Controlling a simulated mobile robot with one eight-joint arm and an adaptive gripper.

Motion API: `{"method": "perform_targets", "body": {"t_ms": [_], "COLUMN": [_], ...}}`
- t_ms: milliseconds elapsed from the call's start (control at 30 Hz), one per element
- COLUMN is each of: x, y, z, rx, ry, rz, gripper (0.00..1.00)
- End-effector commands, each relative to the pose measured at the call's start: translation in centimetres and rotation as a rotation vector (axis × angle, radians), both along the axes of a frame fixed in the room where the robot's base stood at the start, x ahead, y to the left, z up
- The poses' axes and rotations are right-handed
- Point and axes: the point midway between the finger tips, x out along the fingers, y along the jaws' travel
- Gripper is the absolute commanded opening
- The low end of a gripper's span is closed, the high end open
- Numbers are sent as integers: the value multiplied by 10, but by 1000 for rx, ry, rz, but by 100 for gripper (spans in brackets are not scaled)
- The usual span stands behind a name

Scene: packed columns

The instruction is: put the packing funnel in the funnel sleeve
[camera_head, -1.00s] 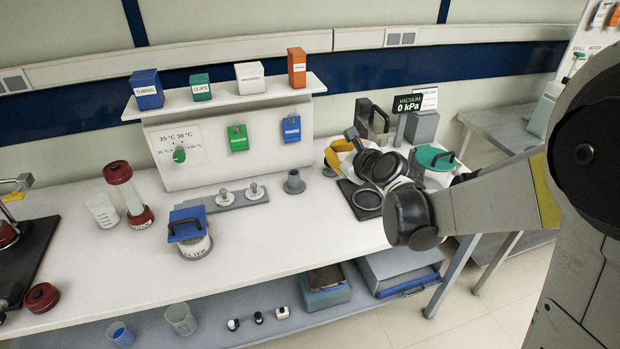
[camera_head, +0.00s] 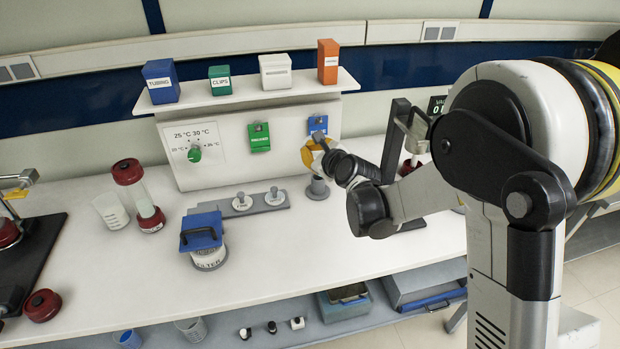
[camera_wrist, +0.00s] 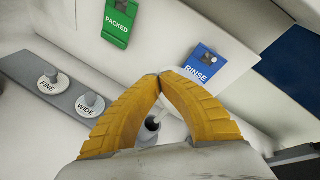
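A grey flanged sleeve (camera_head: 318,190) stands on the bench in front of the panel, right of the small FINE and WIDE rack; I take it for the funnel sleeve. In the wrist view its round dark mouth (camera_wrist: 152,123) shows between my yellow fingers. My gripper (camera_head: 308,152) is above and just behind it, apart from it, near the blue RINSE tag. In the wrist view my fingertips (camera_wrist: 160,76) meet. A pale shape lies in the gap between the fingers; I cannot tell whether it is bench or an object. I cannot make out the packing funnel for certain.
The rack (camera_head: 250,203) stands left of the sleeve. A blue-topped filter pot (camera_head: 207,240) and a red-capped column (camera_head: 140,195) stand further left. The panel with green and blue tags (camera_head: 258,137) rises behind. The front bench middle is clear; my arm hides the right side.

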Motion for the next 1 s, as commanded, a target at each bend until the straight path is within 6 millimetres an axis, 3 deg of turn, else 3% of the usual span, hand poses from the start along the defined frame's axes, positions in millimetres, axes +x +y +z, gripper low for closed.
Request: {"method": "perform_targets", "body": {"t_ms": [33,100,333,533,900,933,1000], "x": [0,0,0,0,0,0,0], "y": [0,0,0,0,0,0,0], "z": [-16,-27,-43,-73,-78,-78,-77], "rx": [0,0,0,0,0,0,0], "ry": [0,0,0,0,0,0,0], "rz": [0,0,0,0,0,0,0], "gripper": [0,0,0,0,0,4,25]}}
